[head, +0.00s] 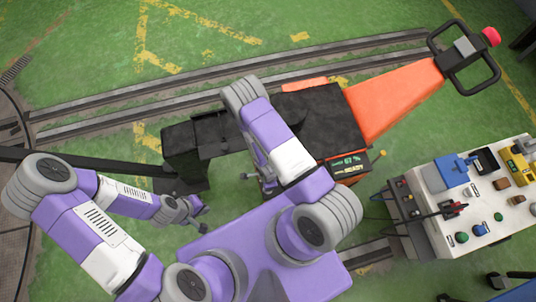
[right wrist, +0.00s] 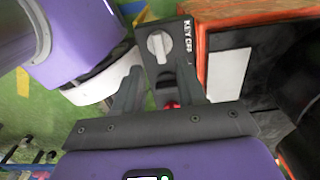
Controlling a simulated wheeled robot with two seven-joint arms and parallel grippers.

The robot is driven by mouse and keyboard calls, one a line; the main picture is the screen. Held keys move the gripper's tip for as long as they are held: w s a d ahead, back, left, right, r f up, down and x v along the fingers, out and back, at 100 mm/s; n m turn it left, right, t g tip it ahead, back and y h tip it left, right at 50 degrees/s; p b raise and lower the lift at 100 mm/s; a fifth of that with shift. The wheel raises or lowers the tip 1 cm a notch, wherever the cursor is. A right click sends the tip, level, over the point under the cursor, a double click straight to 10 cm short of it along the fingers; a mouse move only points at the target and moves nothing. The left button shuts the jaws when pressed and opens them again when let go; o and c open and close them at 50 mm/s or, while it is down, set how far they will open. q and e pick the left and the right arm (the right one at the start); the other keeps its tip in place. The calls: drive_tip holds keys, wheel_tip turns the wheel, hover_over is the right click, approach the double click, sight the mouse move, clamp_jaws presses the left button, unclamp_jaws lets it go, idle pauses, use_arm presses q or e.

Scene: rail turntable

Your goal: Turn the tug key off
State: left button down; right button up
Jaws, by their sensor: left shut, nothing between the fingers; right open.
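The tug (head: 325,115) is black and orange, with an orange tiller (head: 395,97) reaching to the upper right in the head view. In the right wrist view the tug key (right wrist: 159,46) is a round light-grey knob on a dark plate, its raised grip nearly upright in the picture. White lettering beside it seems to read KEY OFF. My right gripper (right wrist: 158,78) is open, its fingers either side of the plate's lower part and the knob just beyond the tips; contact is unclear. My left gripper (head: 190,213) is shut and empty, left of the tug's side.
A red-tipped handle loop (head: 465,60) ends the tiller. A white bench (head: 500,225) with tools and parts stands right. Rails (head: 100,122) cross the green floor behind the tug.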

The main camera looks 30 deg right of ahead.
wheel_tip(320, 180, down, 7)
drive_tip(key=shift+f+b, duration=0.1)
drive_tip(key=shift+b, duration=1.05)
clamp_jaws()
